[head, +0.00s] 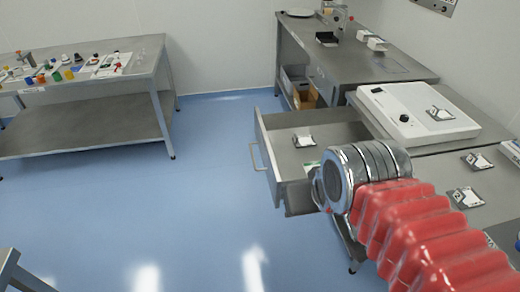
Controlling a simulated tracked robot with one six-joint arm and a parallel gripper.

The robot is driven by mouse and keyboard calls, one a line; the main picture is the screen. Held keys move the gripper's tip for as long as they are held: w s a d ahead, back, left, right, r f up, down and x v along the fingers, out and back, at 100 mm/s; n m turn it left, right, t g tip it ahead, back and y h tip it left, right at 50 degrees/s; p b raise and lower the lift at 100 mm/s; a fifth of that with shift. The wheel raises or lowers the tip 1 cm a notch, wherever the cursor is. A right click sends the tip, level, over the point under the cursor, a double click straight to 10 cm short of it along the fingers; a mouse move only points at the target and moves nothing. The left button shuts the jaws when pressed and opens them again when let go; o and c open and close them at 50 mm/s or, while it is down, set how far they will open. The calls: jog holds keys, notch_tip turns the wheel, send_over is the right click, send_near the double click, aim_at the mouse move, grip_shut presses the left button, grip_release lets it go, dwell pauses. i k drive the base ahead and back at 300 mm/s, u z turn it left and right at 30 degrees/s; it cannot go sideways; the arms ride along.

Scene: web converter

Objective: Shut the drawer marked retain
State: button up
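A grey metal drawer (262,148) stands pulled out to the left from the bench on the right. Its bar handle (254,158) is on its left-facing front. No marking on it can be read from here. Inside lie a small white-labelled packet (303,141) and, partly hidden by my wrist, a green-and-white item (311,167). My gripper (301,199) appears as a dark grey shape beyond my silver wrist, at the near end of the drawer. The wrist hides most of it, so I cannot tell its finger opening or whether it touches the drawer.
The bench top (440,165) holds a white device (415,112) and several small packets. Another grey bench (350,62) stands behind it. A table (90,118) with small parts is at the left. The blue floor (210,200) left of the drawer is clear.

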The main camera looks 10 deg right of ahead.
aim_at(283, 162)
jog(key=z, duration=0.05)
jog(key=i, duration=1)
jog(key=u, duration=1.75)
jog(key=k, duration=0.75)
